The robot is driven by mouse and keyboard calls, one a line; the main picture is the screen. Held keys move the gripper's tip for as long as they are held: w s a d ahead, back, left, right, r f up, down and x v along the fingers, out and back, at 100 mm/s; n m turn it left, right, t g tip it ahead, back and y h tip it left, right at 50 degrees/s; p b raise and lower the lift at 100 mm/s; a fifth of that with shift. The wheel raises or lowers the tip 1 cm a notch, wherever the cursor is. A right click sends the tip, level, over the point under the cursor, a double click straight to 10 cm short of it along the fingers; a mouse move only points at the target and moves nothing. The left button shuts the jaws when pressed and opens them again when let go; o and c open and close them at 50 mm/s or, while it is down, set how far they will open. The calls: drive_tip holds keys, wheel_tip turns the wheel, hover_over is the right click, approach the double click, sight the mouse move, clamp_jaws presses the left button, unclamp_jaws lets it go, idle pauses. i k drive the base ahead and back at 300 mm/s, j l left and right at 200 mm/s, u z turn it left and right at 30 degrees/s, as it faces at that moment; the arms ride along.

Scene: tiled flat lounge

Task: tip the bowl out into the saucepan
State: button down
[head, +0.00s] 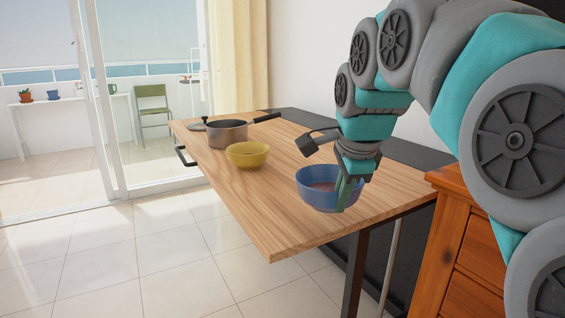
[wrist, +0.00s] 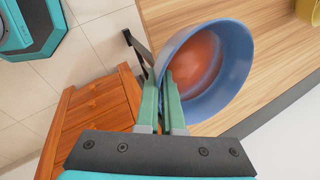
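A blue bowl (head: 314,199) with reddish-brown contents is at the near right part of the wooden table; it also shows in the wrist view (wrist: 237,55). My gripper (head: 347,190) reaches down to its near right rim. In the wrist view, the narrowly spaced fingers (wrist: 163,85) straddle the bowl wall, one inside and one outside, and look shut on it. The bowl looks upright; I cannot tell whether it touches the table. The grey saucepan (head: 227,135) stands at the far left end of the table, its dark handle pointing right.
A yellow bowl (head: 247,158) stands on the table (head: 250,210) between the saucepan and the blue bowl. A dark lid (head: 198,127) lies left of the saucepan. An orange wooden drawer cabinet (head: 447,240) stands at the right. The table's near left part is clear.

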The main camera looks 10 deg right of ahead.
sight(221, 133)
drive_tip(key=i+j+u, duration=0.5)
drive_tip(key=i+u, duration=0.15)
drive_tip(key=i+j+u, duration=0.15)
drive_tip(key=i+u, duration=0.15)
drive_tip(key=i, duration=0.3)
drive_tip(key=i+u, duration=0.25)
drive_tip(key=i, duration=0.3)
drive_tip(key=i+j+z, duration=0.15)
drive_tip(key=i, duration=0.45)
drive_tip(key=i+j+z, duration=0.15)
drive_tip(key=i, duration=0.45)
drive_tip(key=i+j+z, duration=0.1)
drive_tip(key=i+z, duration=0.2)
drive_tip(key=z, duration=0.2)
drive_tip(key=i+j+z, duration=0.2)
drive_tip(key=z, duration=0.3)
drive_tip(key=i+j+z, duration=0.3)
drive_tip(key=z, duration=0.15)
drive_tip(key=i+j+z, duration=0.15)
drive_tip(key=j+z, duration=0.35)
drive_tip(key=i+j+z, duration=0.1)
drive_tip(key=j+z, duration=0.2)
drive_tip(key=z, duration=0.2)
drive_tip(key=i+j+z, duration=0.25)
drive_tip(key=j, duration=0.15)
drive_tip(key=j+z, duration=0.3)
drive_tip(key=i, duration=0.25)
